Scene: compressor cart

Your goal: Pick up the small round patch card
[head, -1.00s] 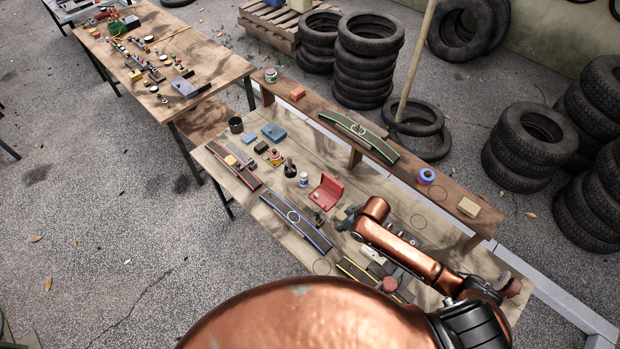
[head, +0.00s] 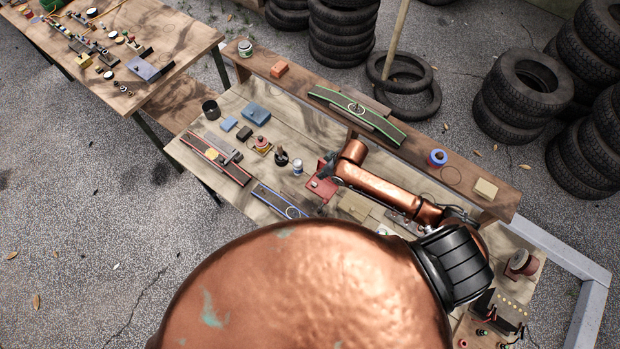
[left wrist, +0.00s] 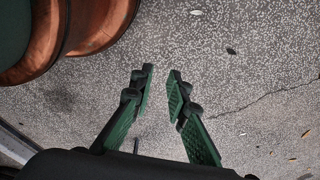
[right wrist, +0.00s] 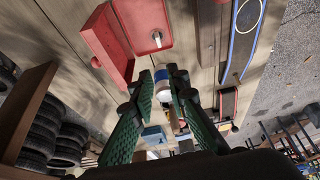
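I cannot clearly pick out a small round patch card in any view. My right gripper (head: 330,170) is over the workbench (head: 225,105), beside an open red case (head: 318,188). In the right wrist view its fingers (right wrist: 166,72) are apart, with the red case (right wrist: 98,45) above left and a small pale object (right wrist: 157,38) in it. A white jar (right wrist: 162,88) shows between the fingers; I cannot tell how far beyond them it stands. My left gripper (left wrist: 161,74) has its fingers apart, empty over bare ground; the head view does not show it.
Near the red case stand a white jar (head: 297,167) and a dark bottle (head: 281,157). Blue-edged (head: 270,198) and red-edged (head: 228,168) strips lie on the bench. A raised shelf (head: 465,178) behind holds a green-edged strip (head: 330,96) and a blue roll (head: 437,158).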

